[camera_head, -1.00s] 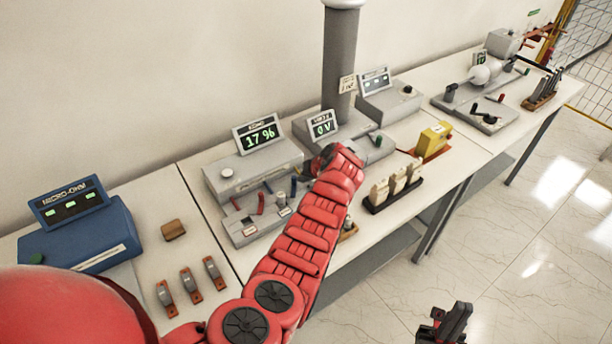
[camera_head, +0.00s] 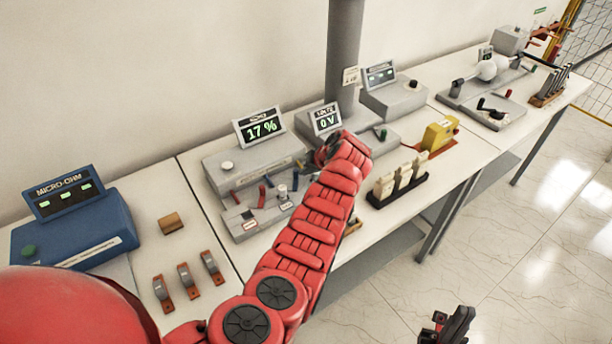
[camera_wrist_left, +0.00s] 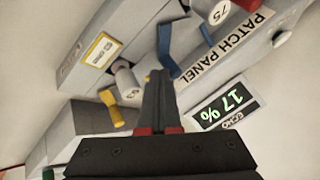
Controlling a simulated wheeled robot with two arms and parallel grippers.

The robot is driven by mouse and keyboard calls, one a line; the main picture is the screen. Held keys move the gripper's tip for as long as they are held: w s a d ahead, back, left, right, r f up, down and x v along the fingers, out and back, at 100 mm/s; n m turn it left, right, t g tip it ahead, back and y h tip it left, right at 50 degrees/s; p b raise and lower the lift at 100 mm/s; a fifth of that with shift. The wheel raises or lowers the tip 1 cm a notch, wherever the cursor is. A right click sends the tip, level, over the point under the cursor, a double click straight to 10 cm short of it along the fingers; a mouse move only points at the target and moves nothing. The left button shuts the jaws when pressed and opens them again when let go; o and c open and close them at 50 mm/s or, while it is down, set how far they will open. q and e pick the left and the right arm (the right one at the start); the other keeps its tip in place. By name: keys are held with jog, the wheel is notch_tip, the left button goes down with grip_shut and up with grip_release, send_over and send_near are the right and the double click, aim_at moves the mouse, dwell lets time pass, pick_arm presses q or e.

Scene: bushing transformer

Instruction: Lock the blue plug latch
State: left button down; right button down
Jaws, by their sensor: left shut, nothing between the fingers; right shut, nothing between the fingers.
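The left wrist view shows a blue latch lever (camera_wrist_left: 168,52) on the grey plug unit beside the patch panel. Another blue lever (camera_wrist_left: 206,35) lies to its right. My left gripper (camera_wrist_left: 158,76) is shut and empty, its tips close to the lower end of the first blue lever; I cannot tell whether they touch. My right gripper (camera_head: 449,325) is shut and empty, low over the floor in front of the bench.
The patch panel (camera_wrist_left: 245,45) and a 17 % display (camera_wrist_left: 226,105) flank the left gripper. A yellow lever (camera_wrist_left: 111,106) sits on its left. Red levers (camera_head: 262,195) stand on the grey unit. A black rack of cream blocks (camera_head: 398,188) stands right of the arm.

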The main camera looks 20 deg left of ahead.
pick_arm(q)
jog(key=shift+w+a+f+n+g+y+b, duration=0.1)
jog(key=shift+a+f+n+g+y+b, duration=0.3)
jog(key=shift+b, duration=2.05)
jog(key=shift+w+r+n+g+h+b, duration=0.15)
jog(key=shift+n+b, duration=0.45)
jog(key=shift+b, duration=1.8)
jog(key=b, duration=0.3)
jog(key=shift+a+r, duration=0.1)
jog(key=shift+a, duration=0.15)
jog(key=shift+a+b, duration=0.55)
jog(key=shift+b, duration=0.85)
jog(key=shift+r, duration=0.15)
jog(key=shift+d, duration=0.1)
jog(key=shift+s+d+b, duration=0.3)
jog(key=shift+s+d, duration=0.05)
jog(key=shift+d, duration=0.1)
jog(key=shift+s+d, duration=0.1)
jog(key=shift+d, duration=0.05)
